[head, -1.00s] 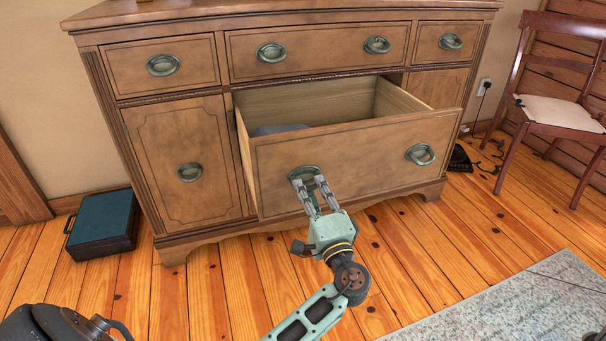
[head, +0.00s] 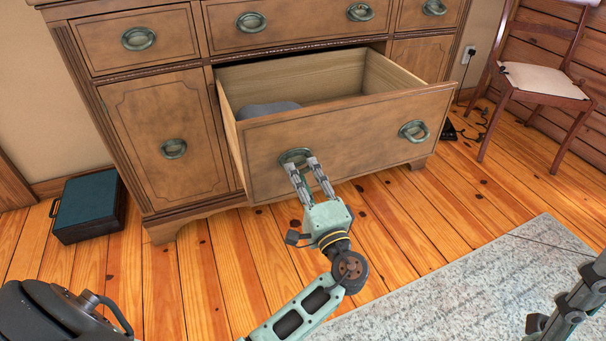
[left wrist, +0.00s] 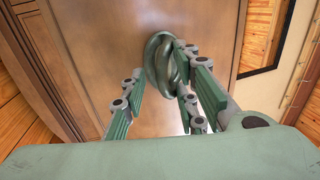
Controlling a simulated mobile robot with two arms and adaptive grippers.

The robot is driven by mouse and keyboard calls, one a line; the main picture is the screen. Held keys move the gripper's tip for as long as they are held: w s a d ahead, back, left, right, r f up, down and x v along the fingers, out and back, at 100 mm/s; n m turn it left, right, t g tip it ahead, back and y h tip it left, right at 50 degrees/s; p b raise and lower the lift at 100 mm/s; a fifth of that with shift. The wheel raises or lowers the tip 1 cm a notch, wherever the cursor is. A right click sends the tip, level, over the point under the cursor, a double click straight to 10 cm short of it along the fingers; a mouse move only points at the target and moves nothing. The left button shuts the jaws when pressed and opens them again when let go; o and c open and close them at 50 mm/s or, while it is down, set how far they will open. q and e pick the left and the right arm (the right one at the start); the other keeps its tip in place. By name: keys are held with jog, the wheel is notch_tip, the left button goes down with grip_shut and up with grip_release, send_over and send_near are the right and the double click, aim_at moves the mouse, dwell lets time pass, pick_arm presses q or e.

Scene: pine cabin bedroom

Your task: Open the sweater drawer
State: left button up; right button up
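The wide lower drawer (head: 350,138) of the wooden dresser stands pulled out, with its inside showing. A grey folded cloth (head: 268,110) lies in its left part. The drawer front has two green ring handles, a left one (head: 296,156) and a right one (head: 414,131).
Upper drawers and a left door (head: 160,140) of the dresser are shut. A dark teal case (head: 88,208) stands on the floor at left. A chair (head: 543,80) stands at right. A grey rug (head: 480,285) lies in front on the wooden floor.

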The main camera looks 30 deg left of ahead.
pick_arm(q)
jog(key=shift+r, duration=0.15)
jog(key=v, duration=1.2)
dwell(0.3)
